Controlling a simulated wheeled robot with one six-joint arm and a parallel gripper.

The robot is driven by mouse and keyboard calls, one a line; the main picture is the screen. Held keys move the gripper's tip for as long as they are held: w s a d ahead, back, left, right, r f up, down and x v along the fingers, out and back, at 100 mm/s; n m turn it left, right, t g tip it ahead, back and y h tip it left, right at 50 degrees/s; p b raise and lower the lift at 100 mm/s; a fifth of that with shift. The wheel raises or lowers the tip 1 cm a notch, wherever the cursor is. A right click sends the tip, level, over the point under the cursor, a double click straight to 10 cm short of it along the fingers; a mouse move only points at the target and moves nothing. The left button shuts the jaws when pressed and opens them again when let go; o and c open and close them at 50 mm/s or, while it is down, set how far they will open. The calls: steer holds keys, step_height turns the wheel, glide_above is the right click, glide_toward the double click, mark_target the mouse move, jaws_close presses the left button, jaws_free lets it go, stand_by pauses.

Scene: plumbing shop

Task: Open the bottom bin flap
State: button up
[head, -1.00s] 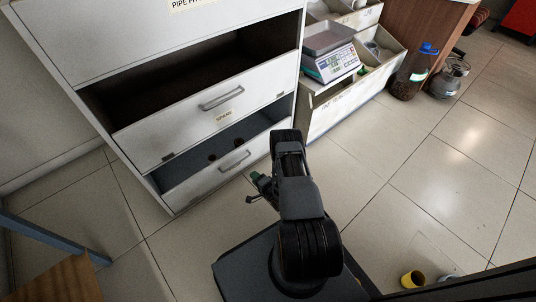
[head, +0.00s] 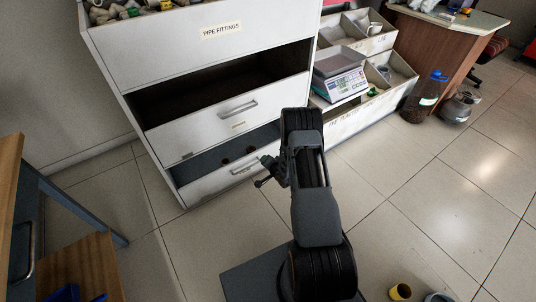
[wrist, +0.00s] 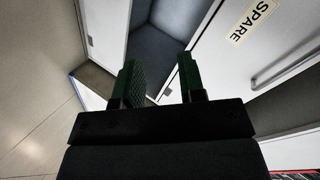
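The white cabinet's bottom bin flap (head: 212,187) is tilted outward at the top in the head view. A grey-blue interior with two dark round spots shows above it. Its handle (head: 241,170) is partly hidden by my gripper. My gripper (head: 266,170) is in front of the flap's right part, beside the handle. In the wrist view my gripper (wrist: 161,78) has two green fingers apart with nothing between them. Beyond them are the grey-blue bin interior (wrist: 167,32) and a white panel at left (wrist: 106,32), apparently the bottom flap. Contact with the flap cannot be told.
The middle flap (head: 215,125), labelled SPARE in the wrist view (wrist: 253,22), also stands tilted open above. The top panel (head: 200,50) reads PIPE FITTINGS. A scale (head: 340,80) and trays stand right. A wooden table (head: 12,190) is left.

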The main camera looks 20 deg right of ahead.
steer(key=shift+n+g, duration=0.3)
steer(key=shift+n, duration=0.1)
steer(key=shift+w+r+p, duration=0.15)
steer(key=shift+r+p, duration=0.15)
steer(key=shift+r, duration=0.85)
steer(key=shift+w+r+p, duration=0.1)
steer(key=shift+r+p, duration=0.2)
steer(key=shift+r, duration=0.8)
steer(key=shift+r, duration=0.1)
